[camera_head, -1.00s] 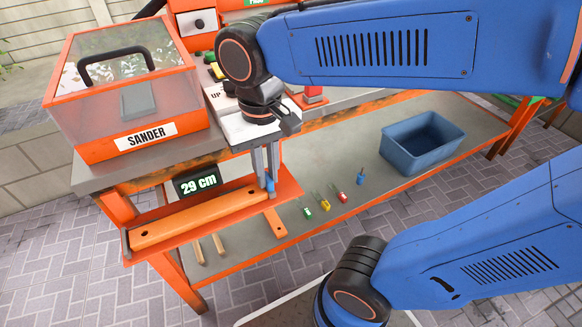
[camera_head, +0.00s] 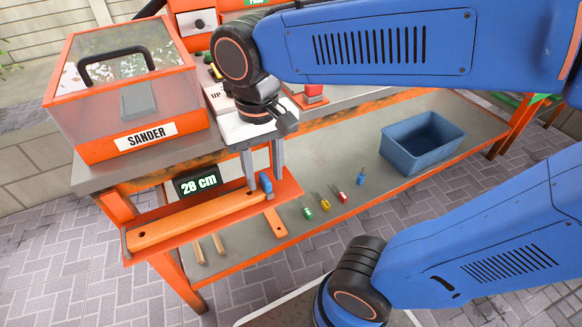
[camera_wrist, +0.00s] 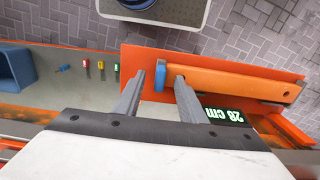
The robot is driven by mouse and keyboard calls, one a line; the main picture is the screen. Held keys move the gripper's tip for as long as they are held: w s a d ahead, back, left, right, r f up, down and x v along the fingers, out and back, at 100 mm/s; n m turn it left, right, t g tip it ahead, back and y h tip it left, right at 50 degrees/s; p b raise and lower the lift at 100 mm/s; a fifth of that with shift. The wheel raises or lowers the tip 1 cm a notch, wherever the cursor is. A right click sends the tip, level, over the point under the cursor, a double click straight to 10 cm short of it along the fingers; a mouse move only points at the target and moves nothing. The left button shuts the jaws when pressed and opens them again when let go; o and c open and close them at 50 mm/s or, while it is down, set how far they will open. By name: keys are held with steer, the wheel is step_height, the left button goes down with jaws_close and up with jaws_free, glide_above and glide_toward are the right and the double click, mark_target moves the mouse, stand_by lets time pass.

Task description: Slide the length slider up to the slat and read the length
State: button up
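The orange slat (camera_head: 190,222) lies along the orange measuring board (camera_head: 290,187) at the front left of the bench. The blue length slider (camera_head: 266,183) stands at the slat's right end; it also shows in the wrist view (camera_wrist: 159,80), against the slat's end (camera_wrist: 225,83) or very nearly so. The display (camera_head: 197,181) reads 28 cm. My gripper (camera_head: 265,184) points down over the slider. In the wrist view its fingers (camera_wrist: 160,77) are apart, one on each side of the slider, with a visible gap. One finger is over the slat's end.
The sander box (camera_head: 130,110) stands on the bench to the left. Green, yellow and red-handled tools (camera_head: 324,204) and a blue one (camera_head: 361,178) are on the lower shelf. A blue bin (camera_head: 423,142) is farther right. Two wooden dowels (camera_head: 198,251) lie below the board.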

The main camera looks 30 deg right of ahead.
steer(key=shift+r, duration=3.4)
steer(key=s+d+f+t, duration=0.1)
steer(key=d+f+t, duration=0.3)
steer(key=d+f, duration=0.5)
steer(key=d, duration=0.4)
steer(key=shift+f+t, duration=0.2)
steer(key=shift+t, duration=0.2)
steer(key=shift+s, duration=0.15)
